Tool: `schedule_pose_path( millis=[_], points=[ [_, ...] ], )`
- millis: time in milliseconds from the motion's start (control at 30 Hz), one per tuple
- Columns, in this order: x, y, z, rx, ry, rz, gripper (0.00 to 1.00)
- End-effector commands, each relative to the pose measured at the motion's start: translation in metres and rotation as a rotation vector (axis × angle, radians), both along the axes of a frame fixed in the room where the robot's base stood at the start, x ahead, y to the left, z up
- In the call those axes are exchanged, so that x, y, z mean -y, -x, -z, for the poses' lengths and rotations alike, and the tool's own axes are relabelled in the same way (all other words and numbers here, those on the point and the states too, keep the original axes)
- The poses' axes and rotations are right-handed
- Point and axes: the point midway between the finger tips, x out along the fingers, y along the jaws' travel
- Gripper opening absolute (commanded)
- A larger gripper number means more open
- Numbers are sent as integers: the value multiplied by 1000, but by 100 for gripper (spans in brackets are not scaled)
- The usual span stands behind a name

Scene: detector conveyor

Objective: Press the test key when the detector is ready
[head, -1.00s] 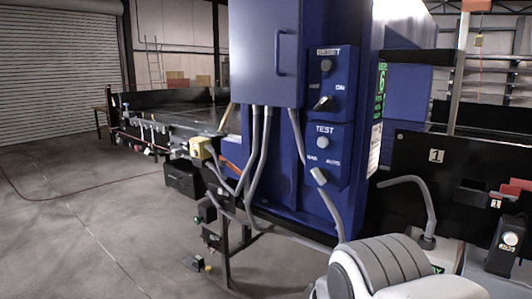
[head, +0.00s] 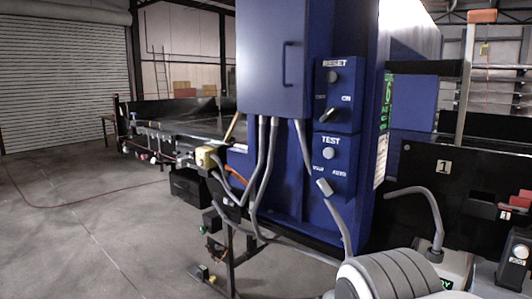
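The TEST button (head: 330,153) is a round grey button on a small blue panel (head: 343,165), on the side of the blue detector cabinet. A two-position selector with blurred labels sits below it. Above is the RESET panel with a grey button (head: 332,76) and a dark knob (head: 326,114). A green lit display (head: 387,100) shows edge-on at the cabinet's right side, unreadable. My gripper is out of view; only a rounded grey and white part of my arm shows at the bottom right.
Grey hoses (head: 268,160) hang in front of the blue cabinet (head: 268,50). The floor (head: 90,230) at left is mostly clear.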

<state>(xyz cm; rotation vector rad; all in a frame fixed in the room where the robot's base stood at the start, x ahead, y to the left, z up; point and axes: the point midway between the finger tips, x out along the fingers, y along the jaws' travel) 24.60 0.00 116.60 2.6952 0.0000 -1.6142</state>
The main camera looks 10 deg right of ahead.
Motion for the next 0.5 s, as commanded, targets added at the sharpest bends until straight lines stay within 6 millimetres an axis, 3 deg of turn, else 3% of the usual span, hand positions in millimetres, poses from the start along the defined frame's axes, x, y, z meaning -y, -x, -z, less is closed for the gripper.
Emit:
schedule_pose_path(
  millis=[33,233,500],
  points=[
    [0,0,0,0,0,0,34],
    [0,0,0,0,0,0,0],
    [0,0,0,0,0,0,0]
  ],
)
